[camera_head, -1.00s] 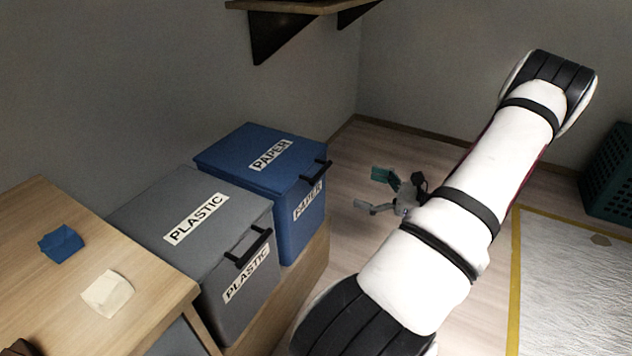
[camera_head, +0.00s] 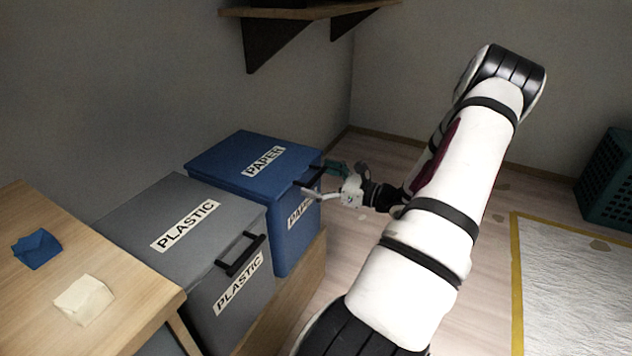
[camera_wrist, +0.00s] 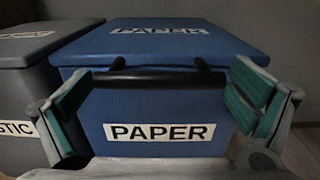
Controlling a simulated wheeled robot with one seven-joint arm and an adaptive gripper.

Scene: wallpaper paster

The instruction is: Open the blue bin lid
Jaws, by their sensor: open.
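The blue bin (camera_head: 283,232) labelled PAPER stands against the wall with its blue lid (camera_head: 229,163) closed. A black bar handle (camera_head: 311,177) sits at the lid's front edge. My gripper (camera_head: 324,180) is at the front of the bin, by the handle. In the wrist view the black handle (camera_wrist: 160,79) runs across between the two open teal-padded fingers (camera_wrist: 160,105), level with their upper part. The fingers stand apart at either side of the handle, and whether they touch it I cannot tell. The blue lid (camera_wrist: 240,43) shows above the handle.
A grey bin (camera_head: 195,292) labelled PLASTIC stands left of the blue bin, its lid closed. A wooden table (camera_head: 128,282) at the left holds a blue piece and a cream piece. A shelf (camera_head: 310,12) juts from the wall above. A green basket (camera_head: 606,185) stands at the right.

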